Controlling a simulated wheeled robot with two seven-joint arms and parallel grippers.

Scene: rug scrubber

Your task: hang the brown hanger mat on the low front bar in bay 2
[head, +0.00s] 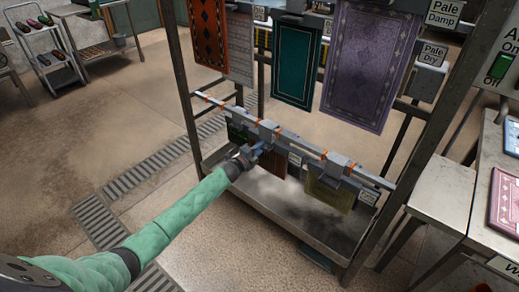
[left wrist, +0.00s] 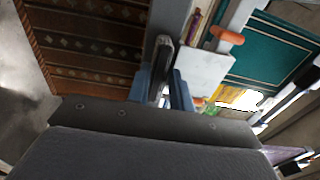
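The brown hanger mat (head: 273,163) hangs at the low front bar (head: 299,145), between a dark green mat on the left and an olive mat on the right. Its striped, patterned face fills the upper left of the left wrist view (left wrist: 88,50). My left gripper (head: 258,148) is at the bar, at the top of the brown mat. In the left wrist view, its blue fingers (left wrist: 162,88) stand close on both sides of a dark grey hanger tab (left wrist: 161,60) and appear shut on it. Whether the hanger's weight rests on the bar cannot be told. My right gripper is out of view.
The dark green mat (head: 237,132) and olive mat (head: 331,194) hang close on either side. Orange marks divide the bar. Larger teal (head: 297,65) and purple (head: 367,65) mats hang above and behind. A metal tray (head: 315,225) lies below; rack posts stand at both sides.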

